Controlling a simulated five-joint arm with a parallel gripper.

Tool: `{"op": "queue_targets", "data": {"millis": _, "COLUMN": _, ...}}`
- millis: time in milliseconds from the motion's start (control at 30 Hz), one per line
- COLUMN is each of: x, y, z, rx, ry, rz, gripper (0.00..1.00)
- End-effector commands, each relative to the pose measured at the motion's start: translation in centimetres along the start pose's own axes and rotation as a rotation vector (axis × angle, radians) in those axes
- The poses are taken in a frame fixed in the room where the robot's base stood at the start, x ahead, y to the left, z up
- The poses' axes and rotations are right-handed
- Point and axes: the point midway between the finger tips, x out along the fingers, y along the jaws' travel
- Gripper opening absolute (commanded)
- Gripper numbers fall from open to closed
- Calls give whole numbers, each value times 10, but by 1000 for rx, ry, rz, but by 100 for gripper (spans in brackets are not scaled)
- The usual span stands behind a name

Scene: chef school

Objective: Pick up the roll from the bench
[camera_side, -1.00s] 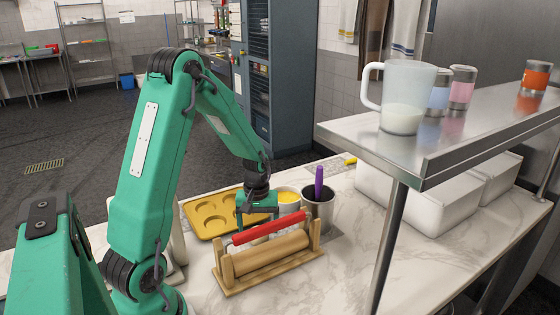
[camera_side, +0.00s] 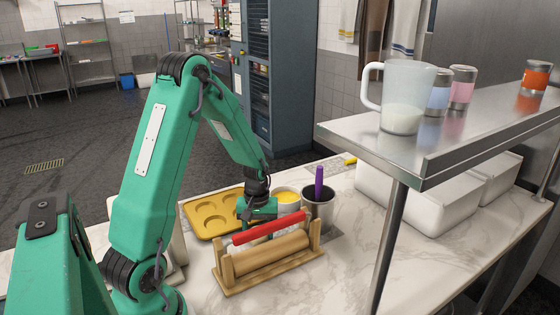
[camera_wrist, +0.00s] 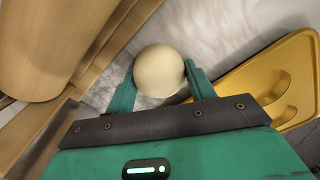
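The roll (camera_wrist: 159,71) is a pale cream ball on the marble bench in the wrist view. My gripper (camera_wrist: 160,82) has one green finger on each side of it, with the fingertips beside the roll; the fingers look spread and any contact is hard to judge. In the side view my gripper (camera_side: 258,212) is low over the bench, behind the wooden rack. Its fingertips and the roll are hidden there by the red pin.
A wooden rack (camera_side: 228,270) with a rolling pin (camera_side: 272,252) and a red pin (camera_side: 270,229) stands close in front. A yellow moulded tray (camera_side: 200,228), a white bowl of yellow food (camera_side: 288,202) and a metal pot (camera_side: 320,211) are close behind. A steel shelf (camera_side: 440,150) overhangs at right.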

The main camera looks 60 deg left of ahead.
Motion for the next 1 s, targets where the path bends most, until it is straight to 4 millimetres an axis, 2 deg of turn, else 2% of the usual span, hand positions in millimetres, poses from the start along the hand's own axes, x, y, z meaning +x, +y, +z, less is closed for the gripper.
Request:
{"op": "queue_targets", "data": {"millis": 67, "x": 0, "y": 0, "z": 0, "rx": 0, "ry": 0, "rz": 0, "gripper": 32}}
{"op": "queue_targets", "data": {"millis": 367, "x": -1, "y": 0, "z": 0, "rx": 0, "ry": 1, "rz": 0, "gripper": 31}}
{"op": "queue_targets", "data": {"millis": 567, "x": -10, "y": 0, "z": -1, "rx": 0, "ry": 3, "rz": 1, "gripper": 31}}
{"op": "queue_targets", "data": {"millis": 767, "x": -31, "y": 0, "z": -1, "rx": 0, "ry": 4, "rz": 2, "gripper": 31}}
{"op": "queue_targets", "data": {"millis": 1000, "x": -66, "y": 1, "z": -1, "rx": 0, "ry": 5, "rz": 3, "gripper": 31}}
